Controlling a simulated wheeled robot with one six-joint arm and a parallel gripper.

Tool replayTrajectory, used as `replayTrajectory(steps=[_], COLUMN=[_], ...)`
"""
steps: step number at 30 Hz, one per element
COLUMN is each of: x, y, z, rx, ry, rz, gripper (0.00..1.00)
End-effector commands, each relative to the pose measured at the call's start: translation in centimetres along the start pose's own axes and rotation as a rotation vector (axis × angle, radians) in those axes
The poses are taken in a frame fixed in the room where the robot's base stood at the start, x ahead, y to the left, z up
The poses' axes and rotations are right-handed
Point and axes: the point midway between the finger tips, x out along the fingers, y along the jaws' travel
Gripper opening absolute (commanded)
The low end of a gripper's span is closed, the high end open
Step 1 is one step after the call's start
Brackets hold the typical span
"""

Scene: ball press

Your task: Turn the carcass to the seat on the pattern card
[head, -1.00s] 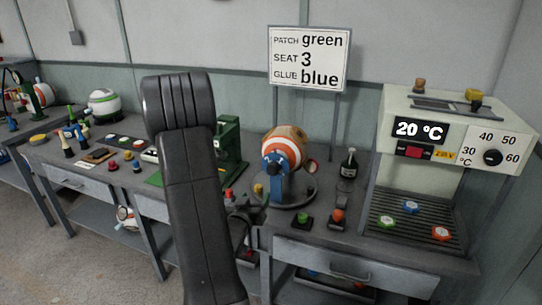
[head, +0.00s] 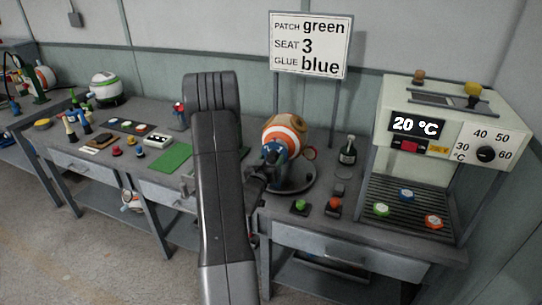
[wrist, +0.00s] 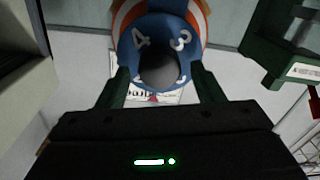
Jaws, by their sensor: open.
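The carcass (head: 287,133) is a ball with orange, white and tan bands and a blue numbered end, sitting in a stand on the bench. In the wrist view its blue end (wrist: 134,62) shows a 4 and a 3 around a dark round opening; lower numbers are partly hidden. The pattern card (head: 311,45) reads patch green, seat 3, glue blue. My gripper (head: 262,178) is beside the blue end, partly hidden by my arm. In the wrist view my gripper (wrist: 160,72) is open, its fingers on either side of the blue end; contact cannot be told.
The press machine (head: 450,120) reads 20 °C and stands at right, with coloured pucks on its rack. A dark bottle (head: 348,150), a green button (head: 300,206) and a red button (head: 334,206) are near the stand. Several small items crowd the bench at left.

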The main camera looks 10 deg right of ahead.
Motion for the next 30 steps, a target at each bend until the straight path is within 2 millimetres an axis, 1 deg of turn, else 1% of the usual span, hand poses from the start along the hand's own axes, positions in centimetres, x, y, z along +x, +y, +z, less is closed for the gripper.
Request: replayTrajectory(steps=[1,5,13,22,23,30], x=[0.46,1.06,1.16,1.13,1.13,1.13], y=[0.04,0.03,0.0,0.0,0.0,-0.03], z=[-0.09,0.03,0.06,0.05,0.05,0.24], rx=[0.0,0.0,0.0,0.0,0.0,0.018], ry=[0.0,-0.001,-0.001,-0.001,-0.001,0.0], rz=[0.001,0.0,0.0,0.0,0.0,0.0], gripper=[0.61,0.61,0.61,0.02,0.0,0.0])
